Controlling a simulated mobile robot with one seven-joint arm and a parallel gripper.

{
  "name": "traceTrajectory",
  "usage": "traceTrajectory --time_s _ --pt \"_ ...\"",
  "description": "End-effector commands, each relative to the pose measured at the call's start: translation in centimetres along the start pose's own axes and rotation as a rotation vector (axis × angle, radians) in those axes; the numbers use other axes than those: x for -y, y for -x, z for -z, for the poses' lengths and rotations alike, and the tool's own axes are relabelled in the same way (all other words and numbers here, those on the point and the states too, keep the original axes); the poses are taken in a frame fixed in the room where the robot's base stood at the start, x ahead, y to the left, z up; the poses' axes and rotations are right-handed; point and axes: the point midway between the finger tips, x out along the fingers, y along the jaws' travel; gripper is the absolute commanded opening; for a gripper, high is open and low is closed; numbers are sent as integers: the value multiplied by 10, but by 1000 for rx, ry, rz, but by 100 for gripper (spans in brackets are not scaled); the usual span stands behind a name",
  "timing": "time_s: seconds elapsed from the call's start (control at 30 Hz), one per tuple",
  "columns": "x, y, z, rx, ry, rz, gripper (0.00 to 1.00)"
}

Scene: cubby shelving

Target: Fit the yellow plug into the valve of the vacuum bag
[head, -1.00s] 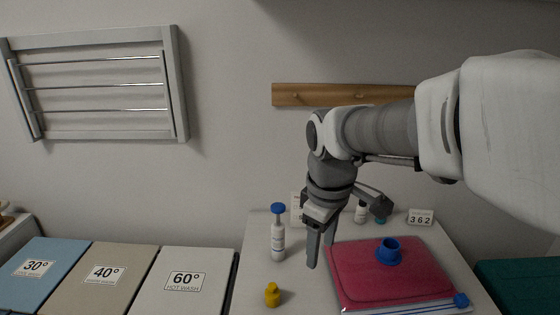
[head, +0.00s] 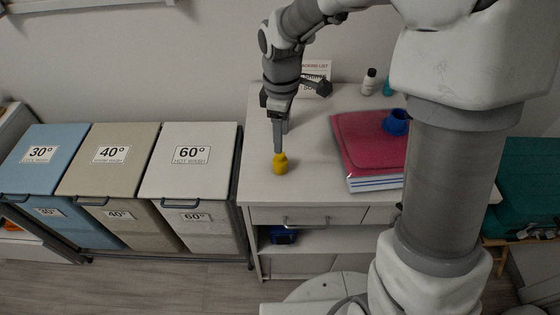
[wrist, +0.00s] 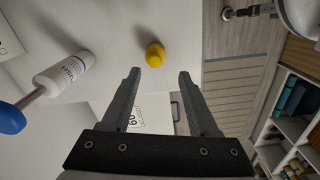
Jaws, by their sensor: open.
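The yellow plug (head: 280,163) stands on the white table top near its front left. My gripper (head: 278,148) is just above and behind it in the head view, pointing down. In the wrist view the plug (wrist: 155,55) lies beyond the fingertips of my open gripper (wrist: 159,74), with nothing between the fingers. The vacuum bag (head: 368,145) is a flat red pack on the table to the right. Its blue valve (head: 396,122) stands up on top, and my arm hides the bag's right part.
A small bottle (head: 369,82) and a packing list sign (head: 316,70) stand at the back. Laundry bins (head: 188,160) stand left of the table. The table front (head: 320,185) is clear.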

Motion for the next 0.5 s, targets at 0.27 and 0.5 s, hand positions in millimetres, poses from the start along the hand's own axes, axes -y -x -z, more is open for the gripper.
traceTrajectory --time_s 0.27,0.5 --pt "-1 -26 0 0 -2 1 60" --pt "-8 -57 4 1 -1 2 60"
